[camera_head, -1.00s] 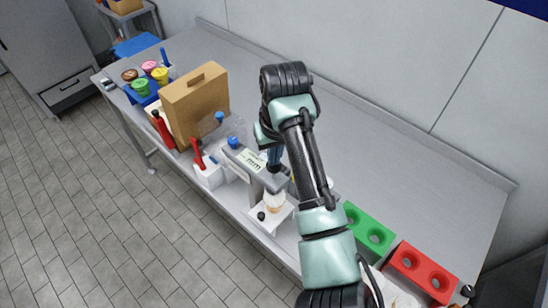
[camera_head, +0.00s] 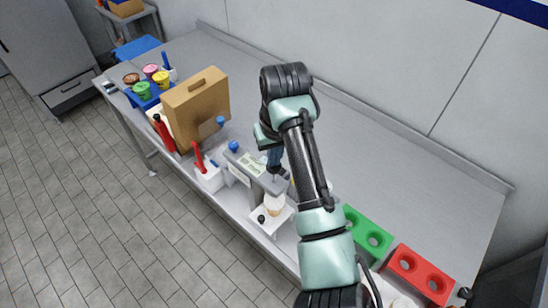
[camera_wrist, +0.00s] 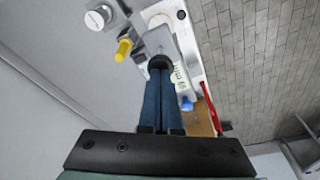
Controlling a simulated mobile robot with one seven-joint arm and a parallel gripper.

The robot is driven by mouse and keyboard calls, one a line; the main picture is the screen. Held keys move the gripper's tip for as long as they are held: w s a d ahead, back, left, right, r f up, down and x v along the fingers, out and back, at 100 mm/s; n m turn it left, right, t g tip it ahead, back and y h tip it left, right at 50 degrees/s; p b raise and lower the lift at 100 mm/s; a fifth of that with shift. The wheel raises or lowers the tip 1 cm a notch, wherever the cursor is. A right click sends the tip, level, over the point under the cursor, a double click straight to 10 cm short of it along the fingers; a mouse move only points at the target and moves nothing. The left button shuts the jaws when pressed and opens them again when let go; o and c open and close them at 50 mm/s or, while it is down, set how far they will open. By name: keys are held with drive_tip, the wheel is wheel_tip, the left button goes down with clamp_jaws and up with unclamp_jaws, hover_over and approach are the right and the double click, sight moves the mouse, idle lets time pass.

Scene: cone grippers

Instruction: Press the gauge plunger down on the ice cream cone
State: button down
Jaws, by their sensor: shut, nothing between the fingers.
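The gauge (camera_head: 252,164) is a grey arm with a white "mm" label, over a small white stand. The ice cream cone (camera_head: 273,210) stands upright on the stand under the arm's end, tan with a pale top. The black plunger knob (camera_head: 282,173) is at the arm's end above the cone; it also shows in the wrist view (camera_wrist: 159,62). My gripper (camera_head: 276,163) points down with its blue fingers shut and empty. In the wrist view the fingertips (camera_wrist: 160,73) are right at the knob. Whether they touch it is unclear.
A green holder (camera_head: 366,233) and a red holder (camera_head: 418,272) with round holes stand to the right. A tan case (camera_head: 195,105), red bottle (camera_head: 165,133) and coloured tubs (camera_head: 152,81) stand left. The bench (camera_head: 410,170) is clear behind my arm.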

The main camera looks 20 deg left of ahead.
wheel_tip(320, 180, up, 11)
drive_tip(key=p, duration=0.8)
drive_tip(key=shift+r+p, duration=0.2)
drive_tip(key=shift+p, duration=0.1)
idle(0.4)
drive_tip(key=w+a+r+t+y+b, duration=0.3)
drive_tip(key=w+r+t+b, duration=0.3)
drive_tip(key=t, duration=0.1)
drive_tip(key=d+r+m+t+y+b, duration=0.25)
drive_tip(key=r+t+b, duration=0.3)
drive_tip(key=r, duration=0.55)
drive_tip(key=s+d+r+m+t+h+b, duration=0.5)
drive_tip(key=s+d+r+t, duration=0.8)
drive_tip(key=s+d+r, duration=0.3)
drive_tip(key=shift+s+d+h+b, duration=0.35)
drive_tip(key=shift+s+h+b, duration=0.15)
drive_tip(key=shift+s+h, duration=0.6)
